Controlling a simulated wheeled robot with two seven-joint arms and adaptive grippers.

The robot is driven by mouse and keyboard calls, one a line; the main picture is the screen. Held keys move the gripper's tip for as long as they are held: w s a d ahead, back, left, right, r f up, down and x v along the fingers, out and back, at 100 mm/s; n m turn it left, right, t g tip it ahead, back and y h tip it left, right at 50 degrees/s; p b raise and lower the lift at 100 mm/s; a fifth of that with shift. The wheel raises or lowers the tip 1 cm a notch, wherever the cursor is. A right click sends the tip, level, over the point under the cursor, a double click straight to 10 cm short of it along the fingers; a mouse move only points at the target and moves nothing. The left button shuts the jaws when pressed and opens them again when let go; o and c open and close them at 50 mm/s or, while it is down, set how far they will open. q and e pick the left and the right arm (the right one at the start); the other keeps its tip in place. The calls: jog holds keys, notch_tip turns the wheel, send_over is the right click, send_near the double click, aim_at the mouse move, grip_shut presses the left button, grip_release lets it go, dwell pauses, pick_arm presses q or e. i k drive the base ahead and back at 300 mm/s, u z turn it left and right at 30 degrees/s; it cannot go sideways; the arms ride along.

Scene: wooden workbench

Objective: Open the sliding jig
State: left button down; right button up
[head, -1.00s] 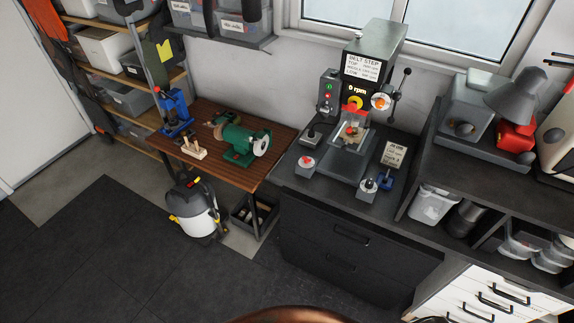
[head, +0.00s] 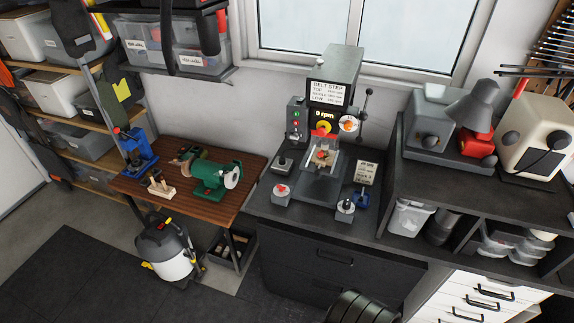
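A drill press (head: 335,85) with a sign and a "0 rpm" display stands on the dark bench in the head view. On its base, under the spindle, sits a small fixture (head: 321,162) with pale, see-through-looking sides and a wooden and red part inside. This may be the sliding jig; it is too small to tell whether it is open or shut.
A wooden table (head: 200,195) with a green grinder (head: 216,178) is left. A vacuum (head: 166,250) stands below it.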

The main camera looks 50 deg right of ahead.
aim_at(319, 161)
jog(key=z, duration=0.05)
jog(key=i, duration=0.75)
jog(key=z, duration=1.05)
jog(key=i, duration=0.7)
jog(key=z, duration=0.85)
